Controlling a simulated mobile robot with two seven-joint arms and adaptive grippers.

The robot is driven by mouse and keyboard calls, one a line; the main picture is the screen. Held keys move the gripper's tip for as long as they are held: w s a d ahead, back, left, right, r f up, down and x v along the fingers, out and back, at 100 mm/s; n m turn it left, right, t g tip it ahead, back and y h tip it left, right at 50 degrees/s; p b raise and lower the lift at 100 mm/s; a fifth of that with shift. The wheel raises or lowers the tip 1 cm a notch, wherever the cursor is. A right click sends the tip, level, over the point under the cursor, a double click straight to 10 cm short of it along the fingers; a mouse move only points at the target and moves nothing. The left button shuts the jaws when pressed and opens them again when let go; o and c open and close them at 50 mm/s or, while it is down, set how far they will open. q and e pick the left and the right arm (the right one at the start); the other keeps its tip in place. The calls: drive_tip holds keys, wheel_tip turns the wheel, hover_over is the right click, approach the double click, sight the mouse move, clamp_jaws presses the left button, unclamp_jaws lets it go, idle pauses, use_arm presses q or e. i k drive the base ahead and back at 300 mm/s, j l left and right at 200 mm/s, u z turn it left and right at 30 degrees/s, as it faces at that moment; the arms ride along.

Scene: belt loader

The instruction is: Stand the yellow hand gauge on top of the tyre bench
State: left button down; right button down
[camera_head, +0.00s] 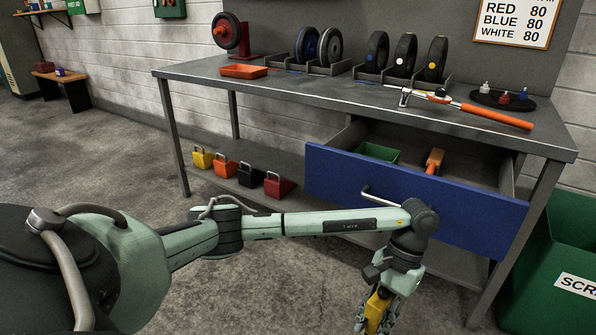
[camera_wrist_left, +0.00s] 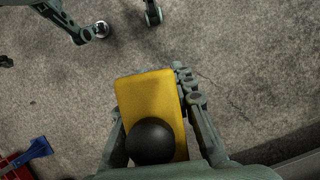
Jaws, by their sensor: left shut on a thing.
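The yellow hand gauge (camera_head: 376,309) is in my left gripper (camera_head: 377,321) at the bottom of the head view, in front of the bench and below its top. In the left wrist view the gauge (camera_wrist_left: 143,95) is a yellow block with a black ball on it, between the shut fingers (camera_wrist_left: 152,110). The gauge's lower part is cut off in the head view. The tyre bench (camera_head: 330,98) is grey, with wheels in racks along its back. My right gripper is not seen.
An open blue drawer (camera_head: 430,205) juts out from the bench, holding a green tray (camera_head: 377,152) and an orange-handled tool (camera_head: 434,161). An orange tray (camera_head: 243,71), a torque wrench (camera_head: 470,106) and a dark round tray (camera_head: 502,101) lie on top. The bench's front-left top is clear.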

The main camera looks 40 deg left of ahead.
sight(322, 87)
drive_tip(key=i+j+u, duration=0.1)
drive_tip(key=j+u, duration=0.3)
drive_tip(key=i+j+u, duration=0.2)
drive_tip(key=j+u, duration=0.25)
drive_tip(key=i+j+u, duration=0.2)
drive_tip(key=u, duration=0.2)
drive_tip(key=i+j+u, duration=0.25)
drive_tip(key=u, duration=0.15)
drive_tip(key=i+j+z, duration=0.15)
drive_tip(key=z, duration=0.2)
drive_tip(key=i+j+z, duration=0.2)
drive_tip(key=z, duration=0.2)
drive_tip(key=i+j+z, duration=0.1)
drive_tip(key=z, duration=0.25)
drive_tip(key=j, duration=0.1)
